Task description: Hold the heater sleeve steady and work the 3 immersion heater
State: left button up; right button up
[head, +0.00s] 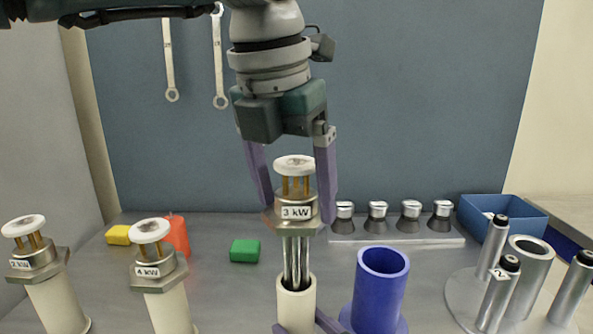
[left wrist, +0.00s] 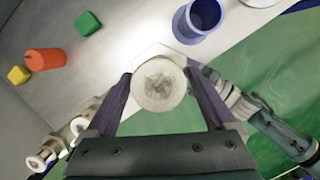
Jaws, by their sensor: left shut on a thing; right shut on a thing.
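The 3 kW immersion heater (head: 295,213) is upright, with a white cap, brass posts and a hexagonal flange. My left gripper (head: 298,206) is shut on it from above, one purple finger on each side. Its metal rods reach down into the mouth of the cream heater sleeve (head: 296,302), with the flange well above the rim. My right gripper (head: 304,328) is shut on the sleeve at the bottom edge of the head view; most of it is cut off. In the left wrist view the heater's round cap (left wrist: 160,84) sits between the left fingers.
The 2 kW heater (head: 37,262) and 4 kW heater (head: 156,269) stand in cream sleeves at left. A blue hollow cylinder (head: 380,292) stands close right of the sleeve. Behind are green (head: 245,251) and yellow (head: 118,235) blocks; metal cylinders (head: 528,265) stand far right.

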aim_at(294, 163)
pick_arm(q)
jog(key=shift+w+d+v, duration=0.1)
jog(key=shift+w+v, duration=0.1)
jog(key=shift+v, duration=0.8)
jog(key=shift+w+d+v, duration=0.15)
jog(key=shift+w+v, duration=0.05)
jog(key=shift+v, duration=0.8)
pick_arm(e)
jog(key=shift+s+d+f, duration=0.1)
jog(key=shift+f, duration=0.1)
pick_arm(q)
jog(key=shift+r, duration=0.2)
jog(key=shift+w+d+v, duration=0.1)
jog(key=shift+w+v, duration=0.05)
jog(key=shift+v, duration=0.65)
jog(key=shift+w+d+v, duration=0.1)
jog(key=shift+w+v, duration=0.1)
jog(key=shift+v, duration=0.6)
jog(key=shift+w+d+v, duration=0.1)
jog(key=shift+w+v, duration=0.05)
jog(key=shift+v, duration=0.7)
jog(key=shift+r, duration=0.15)
pick_arm(e)
jog(key=o, duration=1.3)
jog(key=shift+r, duration=0.15)
